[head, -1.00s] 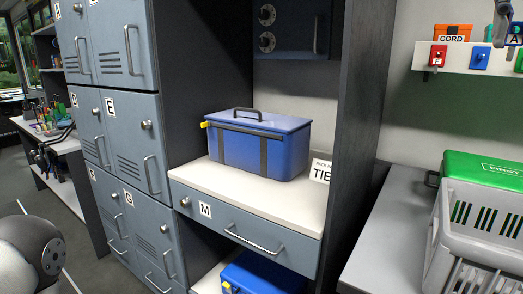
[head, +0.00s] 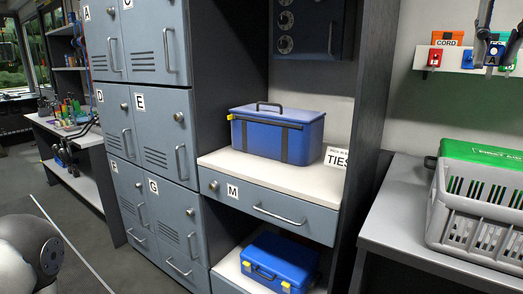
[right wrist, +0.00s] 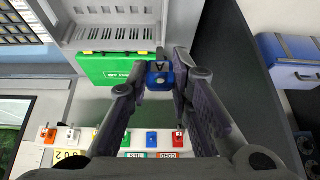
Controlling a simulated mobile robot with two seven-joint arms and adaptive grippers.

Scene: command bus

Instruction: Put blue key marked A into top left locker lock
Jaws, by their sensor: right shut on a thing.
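The blue key marked A (head: 491,58) is held between the fingertips of my right gripper (head: 490,46) at the upper right of the head view, in front of the key shelf. In the right wrist view, the blue key (right wrist: 160,76) sits between the tips of the gripper (right wrist: 160,72). The top left locker (head: 104,45), labelled A, is at the upper left of the head view, far from the gripper. Its top is cut off and its lock is not clearly visible. My left gripper is not in view.
A shelf with a red key (head: 433,60) and another blue key (head: 467,60) is on the right wall. A grey crate (head: 478,215) and green first aid case (head: 485,152) stand on the right counter. A blue toolbox (head: 277,135) sits in the cabinet. The floor before the lockers is clear.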

